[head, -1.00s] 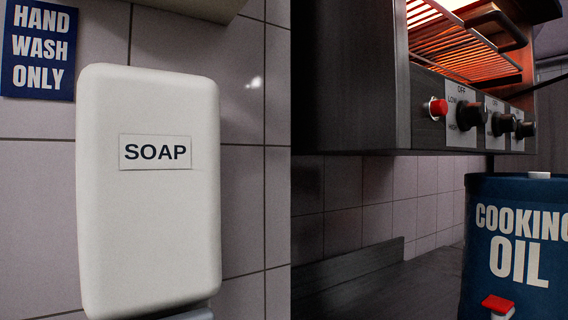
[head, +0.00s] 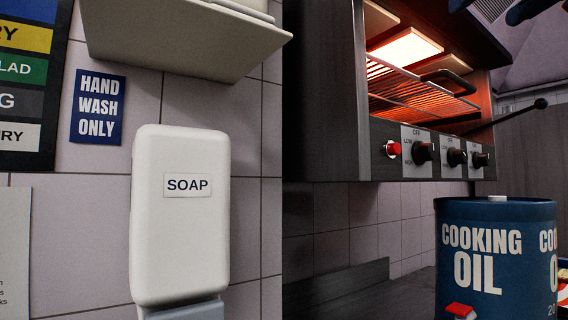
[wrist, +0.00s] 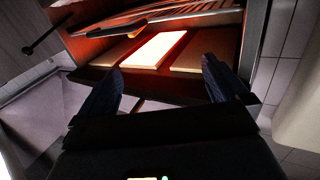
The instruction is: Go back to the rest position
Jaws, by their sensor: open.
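My gripper (wrist: 160,86) is open in the wrist view, its two dark fingers spread apart with nothing between them. Past the fingers is the underside of a grill unit's top, with a glowing heater panel (wrist: 155,50) between duller panels. In the head view, part of my gripper shows at the top right edge as dark blue finger shapes (head: 522,10), above and to the right of the grill unit (head: 330,90).
A cooking oil drum (head: 485,275) stands below the grill. A soap dispenser (head: 180,240) hangs on the tiled wall under a shelf (head: 165,50). A black lever (head: 515,112) sticks out from the grill's right side.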

